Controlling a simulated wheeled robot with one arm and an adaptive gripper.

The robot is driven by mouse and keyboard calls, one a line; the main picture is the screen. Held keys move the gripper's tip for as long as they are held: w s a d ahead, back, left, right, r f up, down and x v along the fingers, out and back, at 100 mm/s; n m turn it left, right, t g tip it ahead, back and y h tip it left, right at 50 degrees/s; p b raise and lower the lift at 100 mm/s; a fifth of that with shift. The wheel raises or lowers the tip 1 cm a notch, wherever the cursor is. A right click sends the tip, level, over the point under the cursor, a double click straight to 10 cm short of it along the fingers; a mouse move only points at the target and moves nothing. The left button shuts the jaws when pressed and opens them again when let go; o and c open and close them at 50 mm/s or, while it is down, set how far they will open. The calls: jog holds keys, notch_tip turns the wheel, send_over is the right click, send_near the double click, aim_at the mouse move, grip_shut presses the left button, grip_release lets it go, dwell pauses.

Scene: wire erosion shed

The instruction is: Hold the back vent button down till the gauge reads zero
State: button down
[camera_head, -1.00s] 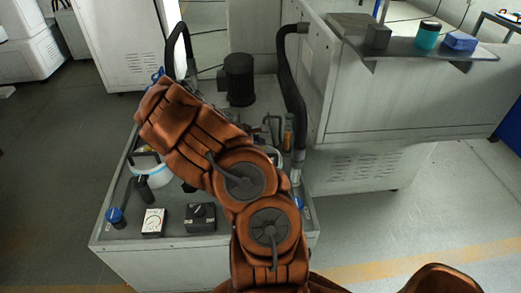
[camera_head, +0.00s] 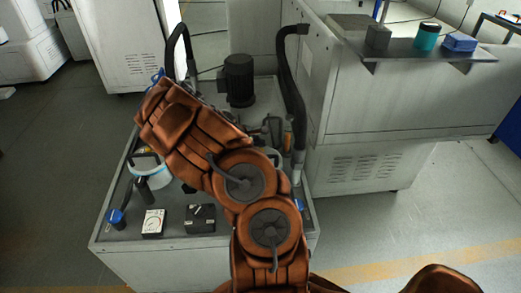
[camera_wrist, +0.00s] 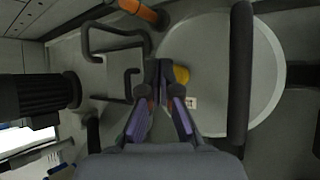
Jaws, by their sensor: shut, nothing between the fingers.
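In the wrist view my gripper (camera_wrist: 158,70) is shut and empty, its dark fingertips together. A yellow rounded piece (camera_wrist: 182,75), perhaps a vent button, shows right beside the fingertips and is partly hidden by them. I cannot tell whether they touch it or whether it is pressed. In the head view my arm covers the middle of the machine top, and the fingertips are hidden. A white-faced gauge (camera_head: 153,222) stands at the front of the machine top. Its needle is too small to read.
Bent dark pipes (camera_wrist: 120,55), a black ribbed motor (camera_wrist: 40,98) and a round pale lid (camera_wrist: 215,40) surround my gripper. A black hose (camera_wrist: 241,70) crosses the lid. A black box (camera_head: 200,219) stands right of the gauge, and a blue knob (camera_head: 116,217) left of it.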

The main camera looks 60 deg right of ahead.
jog(key=shift+f, duration=0.1)
jog(key=shift+f+b, duration=0.4)
jog(key=shift+b, duration=0.15)
jog(key=shift+f+b, duration=0.4)
jog(key=shift+f, duration=0.05)
dwell(2.7)
jog(key=shift+r, duration=0.1)
dwell(0.4)
jog(key=shift+r+p, duration=0.4)
jog(key=shift+r, duration=0.45)
jog(key=shift+r+p, duration=1.3)
jog(key=shift+r, duration=1.25)
